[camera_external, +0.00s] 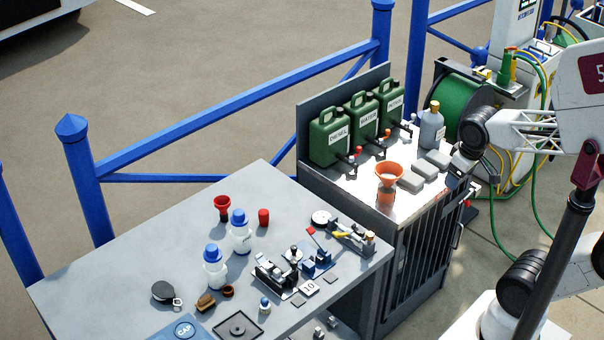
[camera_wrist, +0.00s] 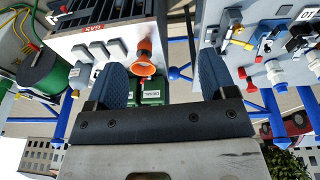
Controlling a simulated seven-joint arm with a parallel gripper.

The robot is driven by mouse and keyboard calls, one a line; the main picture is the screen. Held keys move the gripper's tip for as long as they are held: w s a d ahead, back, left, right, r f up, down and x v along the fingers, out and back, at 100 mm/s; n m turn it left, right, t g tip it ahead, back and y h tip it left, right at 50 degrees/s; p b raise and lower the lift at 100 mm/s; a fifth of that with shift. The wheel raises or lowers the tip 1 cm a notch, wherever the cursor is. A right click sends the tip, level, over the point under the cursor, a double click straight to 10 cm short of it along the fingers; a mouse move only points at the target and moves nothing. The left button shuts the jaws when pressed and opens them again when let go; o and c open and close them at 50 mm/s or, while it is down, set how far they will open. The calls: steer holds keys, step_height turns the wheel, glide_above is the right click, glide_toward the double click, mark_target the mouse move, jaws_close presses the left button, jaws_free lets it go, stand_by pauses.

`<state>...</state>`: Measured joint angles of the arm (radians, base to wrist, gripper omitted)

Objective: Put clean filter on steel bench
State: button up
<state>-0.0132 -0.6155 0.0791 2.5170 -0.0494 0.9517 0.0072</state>
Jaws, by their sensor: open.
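No item is clearly recognisable as the clean filter. Flat grey blocks (camera_external: 411,181) lie right of the funnel. The grey worktable (camera_external: 130,250) adjoins at left. My gripper (camera_wrist: 162,80) is open and empty, its blue-padded fingers wide apart in the wrist view. The funnel also shows between them, farther off (camera_wrist: 146,57), with the grey blocks (camera_wrist: 82,53) left of it. My arm reaches in from the right in the external view, above the cabinet's right end.
Green canisters (camera_external: 330,138) with taps line the cabinet's back. A grey bottle (camera_external: 432,128) stands at its right. The worktable holds blue-capped bottles (camera_external: 214,268), a red funnel (camera_external: 222,207), a black tray (camera_external: 238,327) and small hardware. A green hose reel (camera_external: 463,100) and blue railings (camera_external: 235,100) lie beyond.

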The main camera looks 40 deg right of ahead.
steer(key=shift+s+m, duration=0.3)
steer(key=shift+s, duration=0.1)
steer(key=shift+o, duration=0.5)
steer(key=shift+r, duration=0.1)
steer(key=w+a+n+t+y, duration=0.2)
steer(key=w+a+t, duration=0.2)
steer(key=w+a, duration=0.95)
steer(key=w+a+n+t+y, duration=0.2)
steer(key=w+a+n+t, duration=0.15)
steer(key=w+a, duration=1)
steer(key=w+a+f+n+t+y, duration=0.1)
steer(key=w+a+f+y, duration=0.1)
steer(key=a, duration=0.7)
steer(key=w+a+f+n+t+y, duration=0.1)
steer(key=w+a+f+y, duration=0.2)
steer(key=a, duration=0.7)
steer(key=w+a+f+n+t+y, duration=0.1)
steer(key=w+a+f+y, duration=0.1)
steer(key=a, duration=0.7)
steer(key=shift+w+a+f+n+y, duration=0.2)
steer(key=shift+a+f+n+y, duration=0.15)
steer(key=shift+f+y, duration=0.6)
steer(key=shift+r, duration=0.2)
steer(key=shift+f, duration=0.1)
